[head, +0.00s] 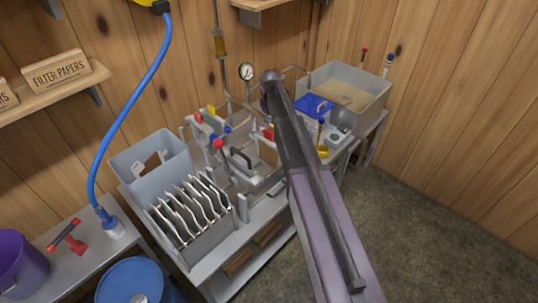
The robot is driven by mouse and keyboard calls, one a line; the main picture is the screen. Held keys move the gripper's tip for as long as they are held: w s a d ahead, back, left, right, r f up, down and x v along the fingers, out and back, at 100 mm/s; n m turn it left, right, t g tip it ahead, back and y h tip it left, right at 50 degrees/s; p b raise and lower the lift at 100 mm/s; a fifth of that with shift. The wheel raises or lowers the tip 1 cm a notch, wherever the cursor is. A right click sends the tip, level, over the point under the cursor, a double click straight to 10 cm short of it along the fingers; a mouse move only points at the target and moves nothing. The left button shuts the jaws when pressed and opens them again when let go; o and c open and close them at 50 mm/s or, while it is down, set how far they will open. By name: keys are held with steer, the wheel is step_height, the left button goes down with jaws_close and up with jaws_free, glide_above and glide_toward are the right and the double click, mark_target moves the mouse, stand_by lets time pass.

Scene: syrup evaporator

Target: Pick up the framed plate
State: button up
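A grey rack (213,241) on the bench holds several thin, upright white plates (190,209) with wavy edges. Behind it, a grey bin (127,162) has a pale piece with a cut-out (153,163) at its front. I cannot tell for certain which piece is the framed plate. My arm crosses the picture from the bottom right up to the middle of the bench, right of the rack. My gripper cannot be made out beyond the arm's dark links, which cover part of the bench.
A press-like assembly with a dark handle (240,157) and red and blue knobs stands right of the rack. A grey basin (345,90) is at the back right. A blue hose (121,118) hangs at left. A blue drum (137,281) stands front left. Floor at right is clear.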

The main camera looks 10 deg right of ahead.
mark_target(270, 132)
steer(key=shift+f, duration=0.15)
stand_by(0.3)
steer(key=shift+s+f+b, duration=0.2)
steer(key=shift+f+b, duration=2.3)
steer(key=shift+b, duration=0.1)
jaws_close()
